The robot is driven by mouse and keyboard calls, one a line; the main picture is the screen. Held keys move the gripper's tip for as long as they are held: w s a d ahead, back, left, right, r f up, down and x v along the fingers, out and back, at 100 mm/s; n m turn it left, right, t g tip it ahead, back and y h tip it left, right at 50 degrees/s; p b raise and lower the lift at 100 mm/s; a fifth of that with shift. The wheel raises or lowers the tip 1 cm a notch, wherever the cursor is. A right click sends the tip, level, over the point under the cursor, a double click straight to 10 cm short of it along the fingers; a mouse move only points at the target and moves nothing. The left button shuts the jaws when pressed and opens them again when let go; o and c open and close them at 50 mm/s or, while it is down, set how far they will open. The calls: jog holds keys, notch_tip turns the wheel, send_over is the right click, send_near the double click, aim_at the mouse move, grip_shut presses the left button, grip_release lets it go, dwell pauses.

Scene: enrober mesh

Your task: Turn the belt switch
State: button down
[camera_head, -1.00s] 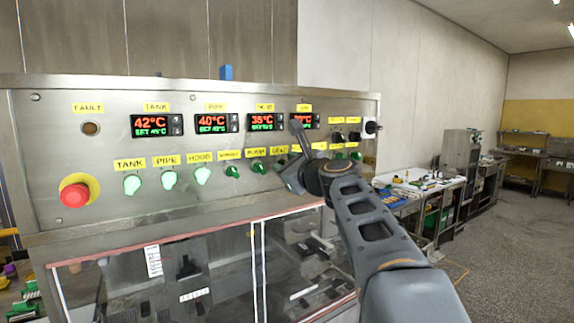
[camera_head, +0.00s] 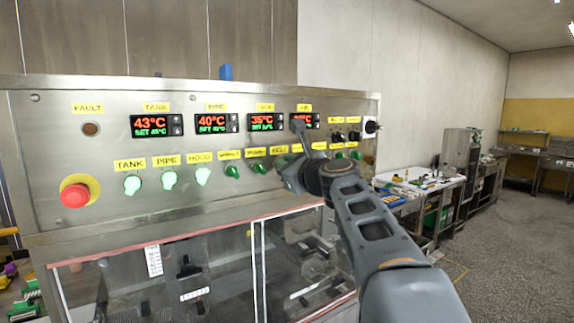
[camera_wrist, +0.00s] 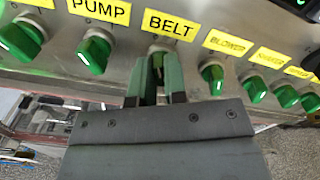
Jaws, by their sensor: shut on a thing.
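The belt switch (camera_wrist: 158,62) is a green knob under the yellow BELT label (camera_wrist: 170,26) in the wrist view. My gripper (camera_wrist: 159,72) has its two fingers on either side of this knob and is shut on it. The fingers hide much of the knob, so its exact angle is hard to tell. In the head view, my gripper (camera_head: 287,172) is at the panel just below the belt label (camera_head: 279,150). My arm hides the knob there.
The pump switch (camera_wrist: 95,52) and blower switch (camera_wrist: 212,76) flank the belt knob closely. The steel panel (camera_head: 60,140) carries lit tank, pipe and hood switches, temperature displays and a red stop button (camera_head: 75,195). A glazed hood lies below. A cluttered bench (camera_head: 430,188) stands right.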

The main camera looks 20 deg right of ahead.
jog(key=m+p, duration=0.3)
jog(key=m, duration=0.8)
jog(key=shift+d, duration=0.2)
dwell(0.6)
jog(key=c, duration=1.2)
grip_release()
jog(key=shift+o, duration=0.2)
jog(key=shift+s, duration=0.1)
jog(key=s+d+b, duration=0.1)
jog(key=s+b, duration=0.2)
jog(key=s, duration=1)
jog(key=shift+s+d, duration=0.25)
jog(key=shift+d, duration=0.05)
